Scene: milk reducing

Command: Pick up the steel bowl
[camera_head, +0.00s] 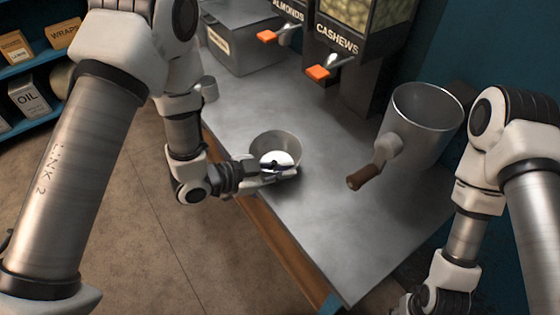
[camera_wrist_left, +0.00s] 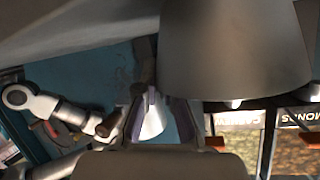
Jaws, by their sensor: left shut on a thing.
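The steel bowl (camera_head: 272,139) is a small grey metal bowl near the left edge of the steel counter in the head view. It is upright and its inside has a bright white patch. My left gripper (camera_head: 270,168) comes in from the left and is shut on the bowl's near side. Whether the bowl touches the counter I cannot tell. In the left wrist view, a large grey curved wall (camera_wrist_left: 235,50), apparently the bowl, fills the upper right, beside the gripper fingers (camera_wrist_left: 150,110). My right arm is at the right of the head view; its jaws do not show.
A steel pot (camera_head: 425,125) with a brown-ended handle stands on the counter (camera_head: 335,235) to the right. Nut dispensers (camera_head: 350,45) and a grey bin (camera_head: 245,45) stand behind. The front of the counter is clear. Shelves (camera_head: 50,55) stand far left.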

